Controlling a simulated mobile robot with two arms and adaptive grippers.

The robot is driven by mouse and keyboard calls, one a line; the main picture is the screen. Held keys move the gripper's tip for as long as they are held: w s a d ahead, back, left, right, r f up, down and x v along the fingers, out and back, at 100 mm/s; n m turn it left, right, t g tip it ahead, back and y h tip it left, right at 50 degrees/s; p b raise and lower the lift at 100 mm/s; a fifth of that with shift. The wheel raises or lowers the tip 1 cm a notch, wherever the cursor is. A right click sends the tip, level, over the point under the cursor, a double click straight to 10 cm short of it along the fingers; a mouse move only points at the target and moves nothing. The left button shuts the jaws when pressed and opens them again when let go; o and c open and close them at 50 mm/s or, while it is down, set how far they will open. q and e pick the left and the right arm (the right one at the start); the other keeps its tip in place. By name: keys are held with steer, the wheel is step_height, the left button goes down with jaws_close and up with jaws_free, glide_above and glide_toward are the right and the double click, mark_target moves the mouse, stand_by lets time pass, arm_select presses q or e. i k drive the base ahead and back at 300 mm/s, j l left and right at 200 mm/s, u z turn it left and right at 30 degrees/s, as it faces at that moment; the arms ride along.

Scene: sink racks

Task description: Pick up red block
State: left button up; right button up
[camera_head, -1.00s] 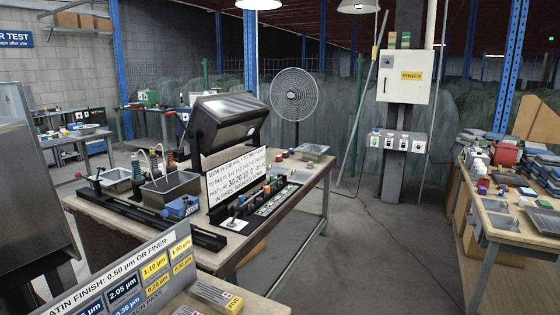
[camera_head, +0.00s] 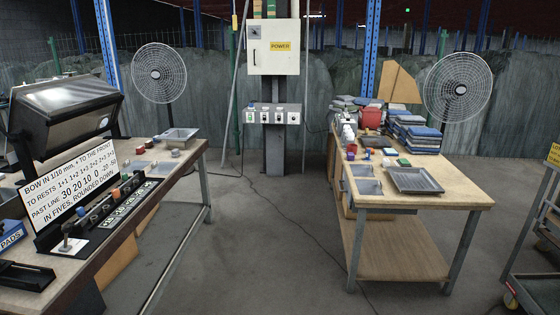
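Neither of my grippers is in view. Several small red things show, and I cannot tell which is the red block. An orange-red piece (camera_head: 116,193) stands in the black rack (camera_head: 100,218) on that bench. On the right table a larger red object (camera_head: 371,118) stands at the back, and small pieces with some red (camera_head: 351,149) lie near its left edge. These are too small to make out clearly.
The left bench (camera_head: 190,158) carries a hooded lamp box, a lettered sign (camera_head: 70,170) and a grey tray (camera_head: 178,136). A cart stands far right.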

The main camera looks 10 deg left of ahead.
mark_target(141, 149)
steer(key=i+l+u, duration=0.1)
steer(key=i, duration=0.45)
steer(key=i+l+u, duration=0.1)
steer(key=i, duration=0.45)
steer(key=i+l+u, duration=0.1)
steer(key=i, duration=0.4)
steer(key=i+l+u, duration=0.15)
steer(key=i, duration=0.4)
steer(key=l, duration=0.1)
